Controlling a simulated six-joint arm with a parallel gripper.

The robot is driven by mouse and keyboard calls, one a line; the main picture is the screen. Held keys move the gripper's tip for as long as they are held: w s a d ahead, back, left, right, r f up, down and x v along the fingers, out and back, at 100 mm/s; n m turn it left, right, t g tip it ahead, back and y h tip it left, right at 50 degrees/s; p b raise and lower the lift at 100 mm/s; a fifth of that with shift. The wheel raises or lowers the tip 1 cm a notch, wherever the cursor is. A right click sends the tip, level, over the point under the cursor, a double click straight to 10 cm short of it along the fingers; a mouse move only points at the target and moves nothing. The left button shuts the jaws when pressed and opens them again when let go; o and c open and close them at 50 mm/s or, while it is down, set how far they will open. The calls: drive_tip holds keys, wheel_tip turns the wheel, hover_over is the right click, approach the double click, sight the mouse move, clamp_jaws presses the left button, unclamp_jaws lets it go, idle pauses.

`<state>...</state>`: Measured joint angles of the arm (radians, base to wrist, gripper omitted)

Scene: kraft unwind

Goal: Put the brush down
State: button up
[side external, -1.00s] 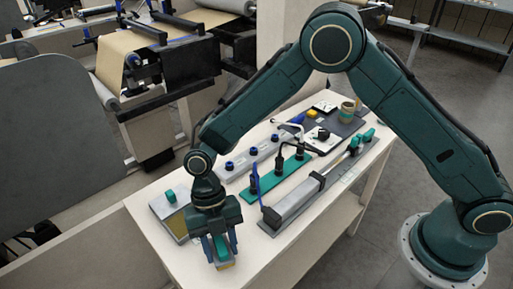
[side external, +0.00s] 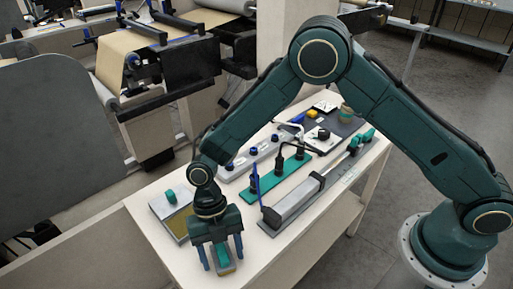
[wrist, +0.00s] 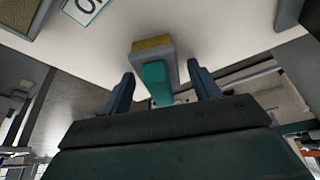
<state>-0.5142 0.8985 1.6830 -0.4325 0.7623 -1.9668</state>
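The brush is a grey block with a teal handle and a yellow-brown strip. In the side view the brush (side external: 223,256) lies on the white table (side external: 278,262) near its front corner. In the wrist view the brush (wrist: 153,67) lies on the white top, with its handle towards my gripper. My gripper (side external: 221,252) is open, with one blue finger on each side of the brush. In the wrist view gaps show between the fingers (wrist: 162,90) and the brush, and nothing is held. The brush's underside is hidden.
A shallow grey tray (side external: 184,236) with a teal knob lies just left of my gripper. A long grey fixture (side external: 297,200), a teal rack (side external: 287,176) and a pale rail with blue knobs (side external: 236,168) stand behind it. The table's front edge is close to the brush.

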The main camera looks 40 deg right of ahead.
drive_tip(key=shift+r, duration=0.15)
drive_tip(key=v, duration=1.2)
idle(0.3)
